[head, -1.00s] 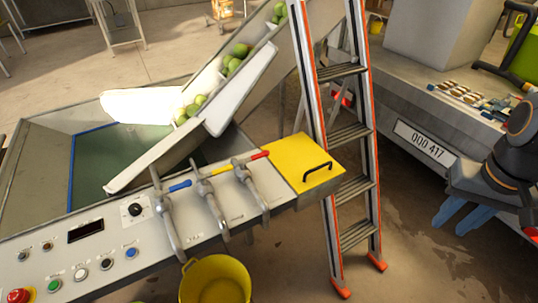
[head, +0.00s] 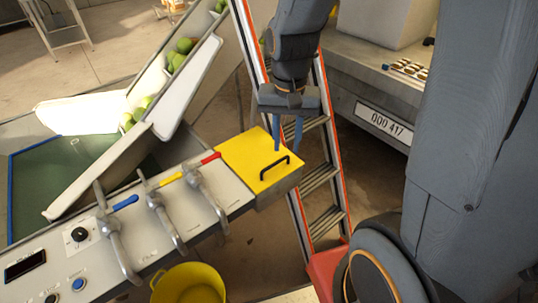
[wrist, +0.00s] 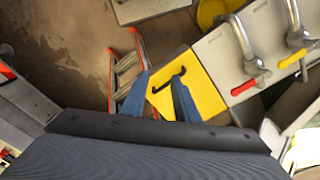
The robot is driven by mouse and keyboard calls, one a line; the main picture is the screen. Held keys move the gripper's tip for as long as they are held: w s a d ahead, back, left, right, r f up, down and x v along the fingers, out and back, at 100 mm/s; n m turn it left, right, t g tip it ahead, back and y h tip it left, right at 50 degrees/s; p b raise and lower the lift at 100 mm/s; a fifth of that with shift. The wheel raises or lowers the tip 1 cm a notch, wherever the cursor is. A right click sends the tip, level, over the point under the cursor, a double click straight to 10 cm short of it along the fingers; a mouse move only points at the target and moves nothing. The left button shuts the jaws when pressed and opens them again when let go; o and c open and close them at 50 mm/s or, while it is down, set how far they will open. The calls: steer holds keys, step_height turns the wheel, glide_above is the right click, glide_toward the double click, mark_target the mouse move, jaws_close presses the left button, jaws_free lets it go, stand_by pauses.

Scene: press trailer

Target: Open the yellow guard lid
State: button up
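The yellow guard lid (head: 248,152) lies flat and closed at the right end of the grey machine panel. Its black bar handle (head: 275,167) stands on the lid near the right edge. My gripper (head: 285,150) points down above the lid, its two blue fingers apart and empty, with the handle a little below the fingertips in the head view. In the wrist view the lid (wrist: 205,92) and handle (wrist: 168,79) show beyond the fingers of my gripper (wrist: 160,85), the handle lying roughly between them. I cannot tell the exact height gap.
An orange-edged stepladder (head: 318,178) stands right behind the lid, close to my gripper. Several lever taps (head: 160,215) line the panel to the left. A yellow bucket (head: 188,285) stands below the panel. A chute with fruit (head: 165,85) rises behind.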

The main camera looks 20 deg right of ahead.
steer(key=w+a+f+m+g+b, duration=0.15)
steer(key=w+f+m, duration=0.25)
steer(key=w+m, duration=0.4)
steer(key=p, duration=0.2)
glide_above(274, 170)
steer(key=shift+m+g+h, duration=0.3)
steer(key=shift+m+g, duration=0.05)
steer(key=shift+m, duration=0.05)
steer(key=shift+f, duration=4.3)
steer(key=shift+c, duration=0.3)
jaws_close()
